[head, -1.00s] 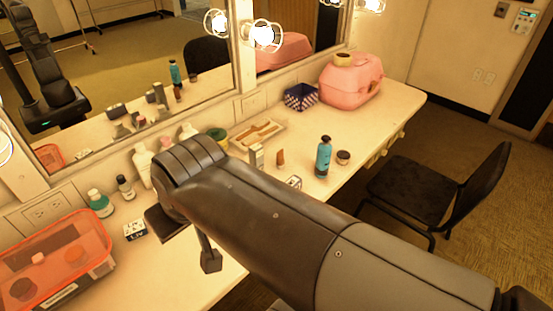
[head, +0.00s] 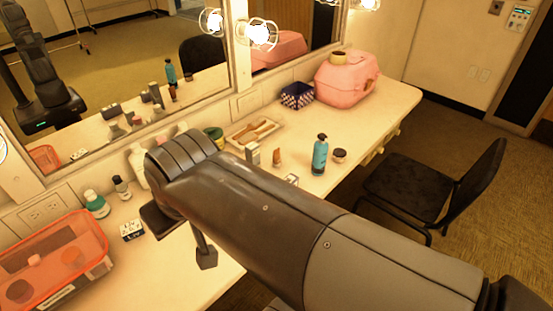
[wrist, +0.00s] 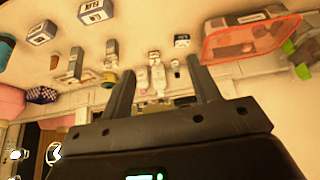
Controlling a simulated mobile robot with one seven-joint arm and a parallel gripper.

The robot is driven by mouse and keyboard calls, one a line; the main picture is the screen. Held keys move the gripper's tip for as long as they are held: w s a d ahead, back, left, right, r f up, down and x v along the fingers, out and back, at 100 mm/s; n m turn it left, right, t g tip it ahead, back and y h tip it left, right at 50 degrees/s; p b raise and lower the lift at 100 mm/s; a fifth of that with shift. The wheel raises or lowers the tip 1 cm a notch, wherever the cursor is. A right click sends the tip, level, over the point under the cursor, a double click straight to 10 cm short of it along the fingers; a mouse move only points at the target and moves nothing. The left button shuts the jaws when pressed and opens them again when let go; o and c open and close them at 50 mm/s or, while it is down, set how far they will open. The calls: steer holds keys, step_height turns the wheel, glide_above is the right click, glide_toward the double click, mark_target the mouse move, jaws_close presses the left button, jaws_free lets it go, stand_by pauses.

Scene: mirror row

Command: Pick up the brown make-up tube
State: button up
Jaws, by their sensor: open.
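The brown make-up tube (head: 277,157) is small and stands on the counter between a white box (head: 252,154) and a blue bottle (head: 320,154). In the wrist view, a small brown shape (wrist: 55,62) at the left seems to be this tube. My gripper (head: 206,258) shows only in part in the head view, beyond the arm, left of the tube and apart from it. In the wrist view my gripper (wrist: 160,66) has its two fingers spread with nothing held between them. The tube is well left of the fingers there.
A dark brown jar (head: 339,156) stands right of the blue bottle. A tray with brushes (head: 254,132), a patterned box (head: 297,95) and a pink case (head: 346,84) lie behind. An orange-lidded container (head: 50,262) and small bottles are at left. A mirror backs the counter; a black chair (head: 415,190) stands right.

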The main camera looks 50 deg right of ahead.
steer(key=w+d+r+g+h, duration=0.2)
steer(key=w+d, duration=0.6)
steer(key=w, duration=0.4)
steer(key=g+y, duration=0.2)
steer(key=g, duration=0.2)
glide_above(276, 149)
steer(key=a, duration=0.1)
step_height(276, 149, down, 20)
steer(key=shift+a+r, duration=0.1)
steer(key=shift+s+d+f, duration=0.1)
steer(key=shift+d+f, duration=0.15)
steer(key=shift+f, duration=0.3)
step_height(276, 149, down, 5)
steer(key=shift+r, duration=0.15)
steer(key=f, duration=0.5)
steer(key=shift+d+f, duration=0.3)
steer(key=shift+d, duration=0.1)
steer(key=shift+c, duration=0.3)
